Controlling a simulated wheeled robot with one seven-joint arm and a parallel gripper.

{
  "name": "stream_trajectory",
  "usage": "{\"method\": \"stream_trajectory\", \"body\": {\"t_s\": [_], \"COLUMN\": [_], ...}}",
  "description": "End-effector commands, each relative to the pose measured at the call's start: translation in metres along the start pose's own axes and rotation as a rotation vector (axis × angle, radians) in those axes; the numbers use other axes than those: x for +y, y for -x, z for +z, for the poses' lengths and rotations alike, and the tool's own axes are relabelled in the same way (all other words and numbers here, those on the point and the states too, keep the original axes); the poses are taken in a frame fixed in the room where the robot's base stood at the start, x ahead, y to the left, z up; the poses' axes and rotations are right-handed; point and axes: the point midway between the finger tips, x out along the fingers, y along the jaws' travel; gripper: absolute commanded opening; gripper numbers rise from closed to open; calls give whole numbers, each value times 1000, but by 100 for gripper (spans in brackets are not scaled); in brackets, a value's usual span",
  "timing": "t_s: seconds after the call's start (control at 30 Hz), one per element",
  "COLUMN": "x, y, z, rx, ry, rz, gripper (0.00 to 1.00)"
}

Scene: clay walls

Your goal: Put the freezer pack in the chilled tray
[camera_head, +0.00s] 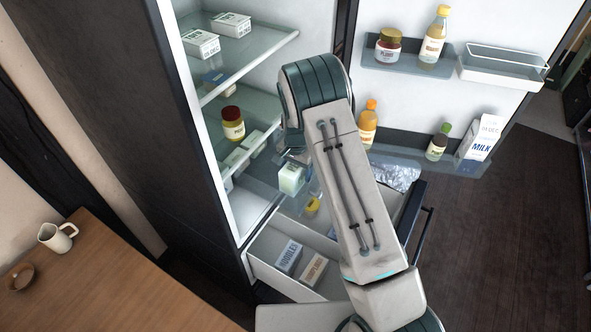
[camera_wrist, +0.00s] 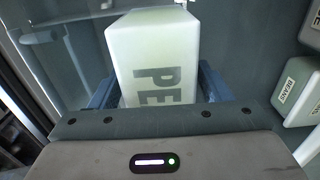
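A pale green box lettered "PE…" (camera_wrist: 150,60), which looks like the freezer pack, sits between the two blue fingers of my gripper (camera_wrist: 157,88) in the wrist view. The fingers lie against its sides, and the rest of its label is hidden. In the head view the box (camera_head: 291,179) shows just below my gripper (camera_head: 293,163), inside the open fridge above the pulled-out drawer. My arm hides part of the gripper. A white tray (camera_head: 503,69) hangs on the fridge door at upper right and looks empty; I cannot tell whether it is the chilled tray.
The open drawer (camera_head: 262,270) holds small boxes (camera_head: 288,257) and a foil package (camera_head: 398,177). A red-lidded jar (camera_head: 232,124) and pale boxes (camera_head: 240,152) stand on the glass shelf. Door shelves carry bottles and a milk carton (camera_head: 484,137). A wooden table (camera_head: 120,285) stands at left.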

Motion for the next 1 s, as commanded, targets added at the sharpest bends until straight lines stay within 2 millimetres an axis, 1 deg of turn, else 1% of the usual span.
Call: {"method": "stream_trajectory", "body": {"t_s": [0.27,0.43,0.57,0.8,0.9,1.0], "x": [0,-1,-1,-1,-1,-1], "y": [1,10,30,80,99,112], "z": [0,0,0,0,0,0], "rx": [0,2,3,3,3,2], "ry": [0,1,1,0,1,1], "rz": [0,-3,-4,-4,-4,-2], "gripper": [73,73,73,73,73,73]}}
